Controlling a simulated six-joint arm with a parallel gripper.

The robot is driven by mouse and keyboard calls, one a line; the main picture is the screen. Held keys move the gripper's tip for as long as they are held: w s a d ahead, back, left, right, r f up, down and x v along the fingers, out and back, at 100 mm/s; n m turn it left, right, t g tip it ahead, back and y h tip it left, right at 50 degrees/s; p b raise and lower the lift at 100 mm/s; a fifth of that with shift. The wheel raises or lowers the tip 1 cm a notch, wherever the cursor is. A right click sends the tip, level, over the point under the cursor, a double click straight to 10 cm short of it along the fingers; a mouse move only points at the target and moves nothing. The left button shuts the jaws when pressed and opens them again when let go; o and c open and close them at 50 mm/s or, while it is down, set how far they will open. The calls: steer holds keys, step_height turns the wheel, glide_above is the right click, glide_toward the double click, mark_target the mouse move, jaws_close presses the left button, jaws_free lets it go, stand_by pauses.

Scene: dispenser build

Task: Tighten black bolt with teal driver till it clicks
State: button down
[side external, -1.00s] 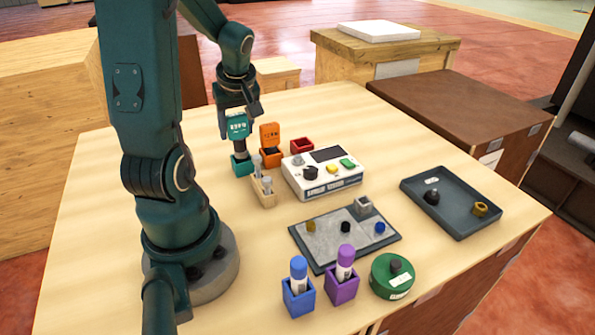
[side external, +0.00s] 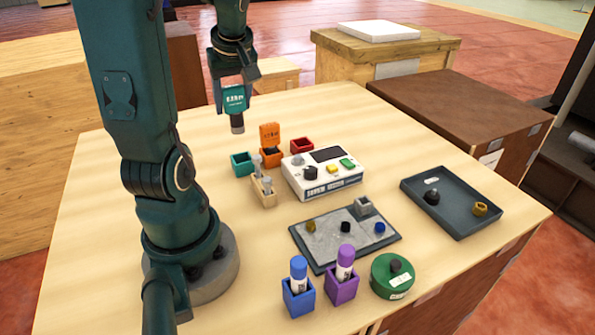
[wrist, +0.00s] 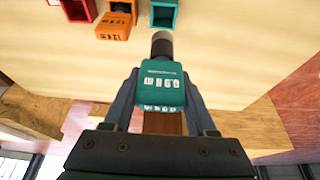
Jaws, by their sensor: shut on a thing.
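My gripper (side external: 236,84) is shut on the teal driver (side external: 235,104), which hangs upright in the air with its grey tip down. The driver also shows between the fingers in the wrist view (wrist: 162,84). The teal holder (side external: 242,163) stands empty below it on the table. The black bolt (side external: 345,227) sits on the grey plate (side external: 319,256), between a brass-coloured piece (side external: 311,226) and a blue one (side external: 380,228). My gripper is well above and behind the plate.
An orange tool (side external: 269,137) stands in its holder beside an empty red holder (side external: 302,146). A white control box (side external: 322,188) stands between the holders and the plate. Blue (side external: 298,297) and purple (side external: 341,288) holders and a green round container (side external: 393,285) stand in front. A dark tray (side external: 460,222) is at right.

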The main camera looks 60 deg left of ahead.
step_height(320, 180, up, 5)
steer(key=shift+r, duration=0.15)
steer(key=w+d+m+t, duration=0.2)
steer(key=w+d+m, duration=0.4)
steer(key=w+d, duration=0.5)
steer(key=w+d+m+t+h, duration=0.15)
steer(key=d+m, duration=0.45)
steer(key=d, duration=1)
steer(key=shift+h, duration=0.35)
steer(key=shift+s+a+f, duration=0.1)
steer(key=shift+s+f, duration=0.05)
steer(key=shift+f, duration=2.9)
steer(key=shift+s+a+f, duration=0.1)
steer(key=shift+f, duration=2.9)
steer(key=shift+f+t, duration=0.25)
steer(key=shift+f, duration=0.6)
